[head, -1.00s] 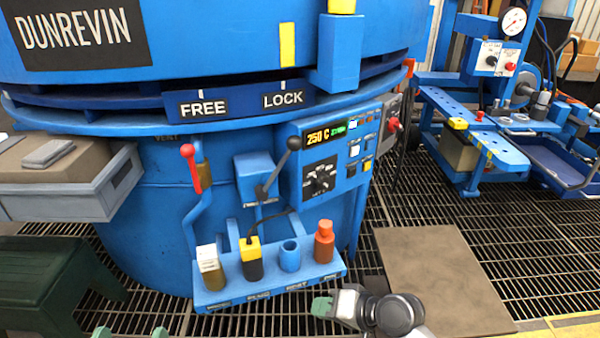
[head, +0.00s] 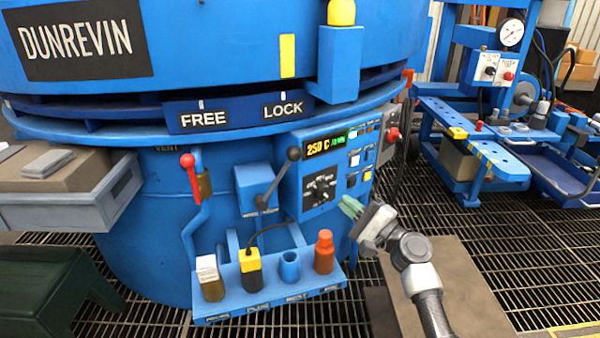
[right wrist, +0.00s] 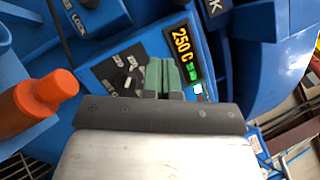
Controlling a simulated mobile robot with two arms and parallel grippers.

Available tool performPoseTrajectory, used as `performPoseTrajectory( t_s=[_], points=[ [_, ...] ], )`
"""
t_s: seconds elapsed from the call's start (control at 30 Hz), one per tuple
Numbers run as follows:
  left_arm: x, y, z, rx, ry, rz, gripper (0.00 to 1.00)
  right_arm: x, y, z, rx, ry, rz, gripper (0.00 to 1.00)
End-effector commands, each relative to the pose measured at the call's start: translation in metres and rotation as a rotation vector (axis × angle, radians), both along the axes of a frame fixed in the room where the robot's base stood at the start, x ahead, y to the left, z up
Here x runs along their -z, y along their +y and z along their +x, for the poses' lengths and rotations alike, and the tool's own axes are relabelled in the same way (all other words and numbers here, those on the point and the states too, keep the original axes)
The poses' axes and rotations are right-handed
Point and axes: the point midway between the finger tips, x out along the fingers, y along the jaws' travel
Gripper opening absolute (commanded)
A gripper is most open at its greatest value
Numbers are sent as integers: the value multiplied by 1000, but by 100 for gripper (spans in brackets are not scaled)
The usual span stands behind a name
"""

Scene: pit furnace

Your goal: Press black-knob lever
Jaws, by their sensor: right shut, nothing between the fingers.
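The black-knob lever (head: 280,174) sticks up at a slant from a blue box on the front of the blue furnace, its round black knob at the top right. My right gripper (head: 350,207) is right of and below the lever, in front of the lower right part of the control panel. Its green fingers are together with nothing between them. In the right wrist view the shut fingers (right wrist: 164,76) lie over the panel beside the display. The lever is not clearly seen in the wrist view. My left gripper is not in view.
A red-knob lever (head: 192,178) stands left of the black one. A blue rack (head: 268,307) below holds several items, including an orange bottle (head: 324,252), near my right arm. The control panel (head: 316,203) has a dial and a lit display. A grey tray (head: 70,213) juts out left.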

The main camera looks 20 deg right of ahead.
Motion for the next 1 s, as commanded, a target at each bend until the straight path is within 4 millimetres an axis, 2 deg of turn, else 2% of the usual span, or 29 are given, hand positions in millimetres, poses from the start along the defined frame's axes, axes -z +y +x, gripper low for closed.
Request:
performPoseTrajectory(
  t_s=[0.27, 0.73, 0.83, 1.0],
  points=[
    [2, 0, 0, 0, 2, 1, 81, -3, 6, 9, -1, -2, -3, 0],
    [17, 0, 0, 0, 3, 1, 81, -29, 53, 85, -2, -3, -5, 0],
    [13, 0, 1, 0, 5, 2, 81, -38, 67, 86, -2, -2, -7, 0],
    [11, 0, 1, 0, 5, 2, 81, -46, 81, 88, -1, -1, -4, 0]
  ],
)
